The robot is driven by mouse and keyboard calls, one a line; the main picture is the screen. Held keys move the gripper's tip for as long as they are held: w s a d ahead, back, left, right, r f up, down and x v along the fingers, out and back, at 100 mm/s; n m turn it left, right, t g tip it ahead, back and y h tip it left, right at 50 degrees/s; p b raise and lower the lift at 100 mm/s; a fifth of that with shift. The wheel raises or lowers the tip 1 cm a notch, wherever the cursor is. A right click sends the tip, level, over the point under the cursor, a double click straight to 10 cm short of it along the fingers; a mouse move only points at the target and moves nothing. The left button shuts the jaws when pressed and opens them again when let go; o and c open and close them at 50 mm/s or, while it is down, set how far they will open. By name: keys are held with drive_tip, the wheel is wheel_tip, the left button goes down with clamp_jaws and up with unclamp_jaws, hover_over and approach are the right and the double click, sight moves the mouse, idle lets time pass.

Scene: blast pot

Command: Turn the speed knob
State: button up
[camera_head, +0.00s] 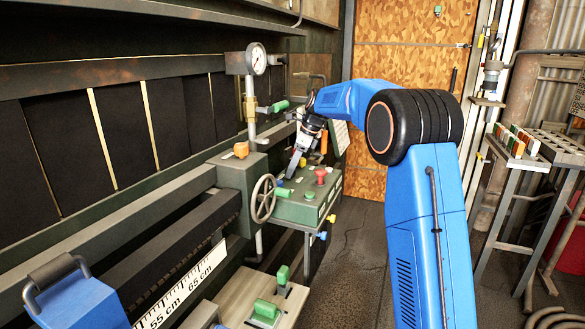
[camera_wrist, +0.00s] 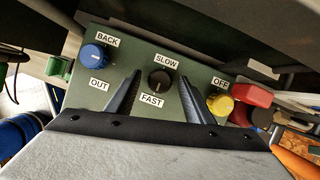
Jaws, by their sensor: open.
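The speed knob (camera_wrist: 159,80) is a small round black knob with a pale pointer line, on a green panel (camera_wrist: 170,60) between the labels SLOW and FAST. My gripper (camera_wrist: 160,79) is open, its two dark fingers on either side of the knob in the wrist view. I cannot tell whether the fingertips touch it or the panel. In the head view, my gripper (camera_head: 293,164) points down at the green control box (camera_head: 297,212). The speed knob is not discernible there.
On the panel, a blue knob (camera_wrist: 94,57) marked BACK and OUT sits left. A yellow knob (camera_wrist: 219,104) near OFF and a red knob (camera_wrist: 250,97) sit close right of my fingers. In the head view, a handwheel (camera_head: 263,198) stands left of the box.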

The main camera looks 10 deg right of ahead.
drive_tip(key=c, duration=1.1)
drive_tip(key=shift+o, duration=0.2)
drive_tip(key=shift+n, duration=0.3)
drive_tip(key=n, duration=0.1)
drive_tip(key=n+g, duration=0.1)
drive_tip(key=shift+w+n+y, duration=0.2)
drive_tip(key=shift+n+y, duration=0.1)
drive_tip(key=shift+n, duration=0.1)
drive_tip(key=n+g, duration=0.1)
drive_tip(key=n, duration=0.2)
drive_tip(key=shift+w+n+g, duration=0.1)
drive_tip(key=shift+n+g, duration=0.2)
drive_tip(key=shift+g, duration=0.1)
drive_tip(key=n, duration=0.2)
drive_tip(key=n+g, duration=0.1)
drive_tip(key=n, duration=0.1)
drive_tip(key=shift+w+g+h, duration=0.15)
drive_tip(key=shift+g+h, duration=0.15)
drive_tip(key=shift+h, duration=0.1)
drive_tip(key=shift+n+g+h, duration=0.3)
drive_tip(key=shift+n, duration=1.3)
